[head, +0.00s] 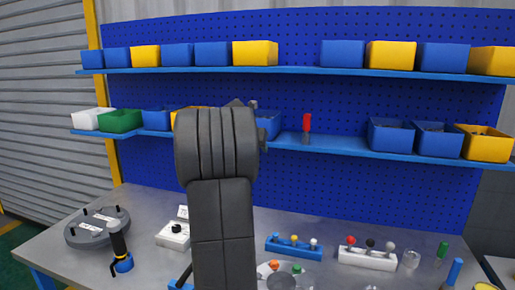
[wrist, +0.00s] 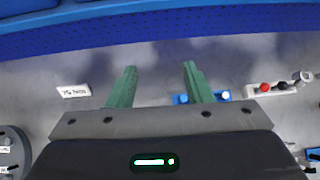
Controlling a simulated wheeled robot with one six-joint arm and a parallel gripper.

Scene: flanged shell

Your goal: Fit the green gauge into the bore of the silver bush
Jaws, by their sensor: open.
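A small green upright piece, which looks like the green gauge (head: 442,249), stands at the right of the bench in the head view. A short silver cylinder, which looks like the silver bush (head: 411,259), stands just left of it, apart from it. Its bore cannot be made out. My gripper (wrist: 158,66) is open and empty in the wrist view, its two green fingers spread above the bench. It is well away from both pieces. In the head view my arm hides the gripper. I cannot pick out the gauge in the wrist view.
A blue rack (head: 293,247) and a white rack (head: 367,258) hold coloured knobs. A blue cylinder (head: 454,271) stands near the gauge. A grey round flanged part (head: 97,228), a black-handled tool (head: 119,245) and a white box (head: 173,236) stand left. Shelves with bins (head: 390,136) hang behind.

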